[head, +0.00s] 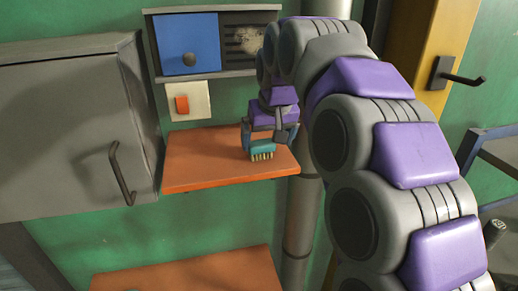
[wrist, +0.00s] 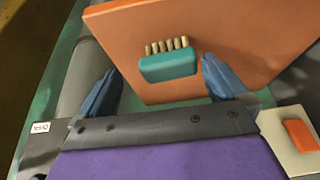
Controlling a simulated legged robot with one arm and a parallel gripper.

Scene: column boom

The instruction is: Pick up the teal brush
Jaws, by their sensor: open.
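The teal brush (head: 262,149) lies on the upper orange shelf (head: 200,165), near its right end. Its pale bristles show on one side. In the wrist view the brush (wrist: 168,67) is ahead of my gripper, between the lines of the two fingers and nearer the right finger. My gripper (wrist: 160,85) is open, with blue fingers spread and nothing between them that I can see held. In the head view my gripper (head: 270,138) is right at the brush, with a finger on either side. I cannot tell whether a finger touches it.
A grey cabinet (head: 70,130) with a bar handle stands left of the shelf. Above the shelf are an orange switch (head: 182,104) and a blue door (head: 187,45) with a knob. A grey pipe (head: 300,215) runs behind the shelf's right end. Another orange shelf (head: 190,275) is below.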

